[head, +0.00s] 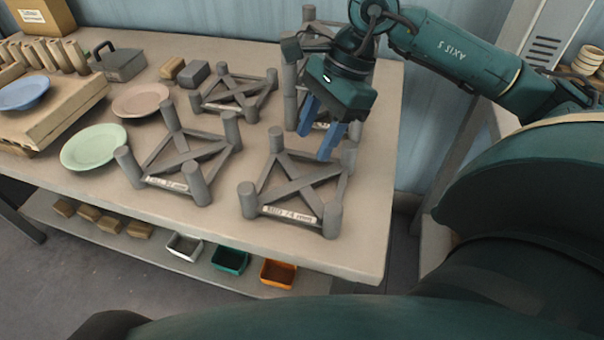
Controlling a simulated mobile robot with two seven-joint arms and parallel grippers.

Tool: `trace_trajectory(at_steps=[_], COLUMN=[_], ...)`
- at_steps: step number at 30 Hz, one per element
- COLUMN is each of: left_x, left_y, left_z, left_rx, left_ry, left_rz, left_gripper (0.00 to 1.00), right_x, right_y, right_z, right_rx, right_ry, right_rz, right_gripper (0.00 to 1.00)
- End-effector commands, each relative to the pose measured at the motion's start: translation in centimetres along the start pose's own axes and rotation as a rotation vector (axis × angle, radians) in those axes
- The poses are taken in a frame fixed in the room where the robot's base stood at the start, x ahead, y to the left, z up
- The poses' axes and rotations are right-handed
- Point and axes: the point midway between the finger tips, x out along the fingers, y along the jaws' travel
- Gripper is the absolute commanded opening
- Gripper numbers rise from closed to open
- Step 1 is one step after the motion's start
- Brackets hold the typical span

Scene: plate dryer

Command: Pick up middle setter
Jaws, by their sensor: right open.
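Several grey setters, X-braced frames with round corner posts, are on the table. One setter (183,152) stands front and centre, with a white label on its near bar. Another setter (290,188) stands to its right, near the table's right part. More setters (290,85) appear stacked at the back right, partly hidden by my arm. My right gripper (320,130) points down with its blue fingers apart and empty. It is over the gap between the front right setter and the back stack. My left gripper is not in view.
A green plate (94,147), a pink plate (141,100) and a blue plate (22,93) are at the left. A wooden board (60,112) lies under the blue plate. Small bins (230,260) sit on the lower shelf. The table's front right is clear.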

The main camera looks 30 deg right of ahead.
Motion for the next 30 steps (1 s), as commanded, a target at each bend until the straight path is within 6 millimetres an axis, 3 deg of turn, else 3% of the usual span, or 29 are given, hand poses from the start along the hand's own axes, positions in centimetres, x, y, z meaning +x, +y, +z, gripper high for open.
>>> trace_trajectory(at_steps=[3, 9, 16, 24, 30], left_x=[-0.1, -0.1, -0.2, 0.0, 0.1], left_y=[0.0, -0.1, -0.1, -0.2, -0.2], left_z=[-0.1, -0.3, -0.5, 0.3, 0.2], left_rx=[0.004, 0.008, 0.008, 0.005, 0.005], left_ry=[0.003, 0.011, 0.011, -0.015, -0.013], left_rz=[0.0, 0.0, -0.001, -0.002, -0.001], left_gripper=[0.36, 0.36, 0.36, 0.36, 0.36], right_x=[2.6, 5.6, 7.2, 11.0, 11.5], right_y=[0.1, 0.1, -0.1, -0.5, -0.6], right_z=[0.1, 0.2, 0.4, 0.5, 0.6], right_rx=[0.0, 0.001, 0.002, 0.002, 0.002], right_ry=[-0.003, -0.006, -0.008, -0.007, -0.008], right_rz=[0.008, 0.005, 0.006, 0.006, 0.003], right_gripper=[0.47, 0.47, 0.47, 0.47, 0.47])
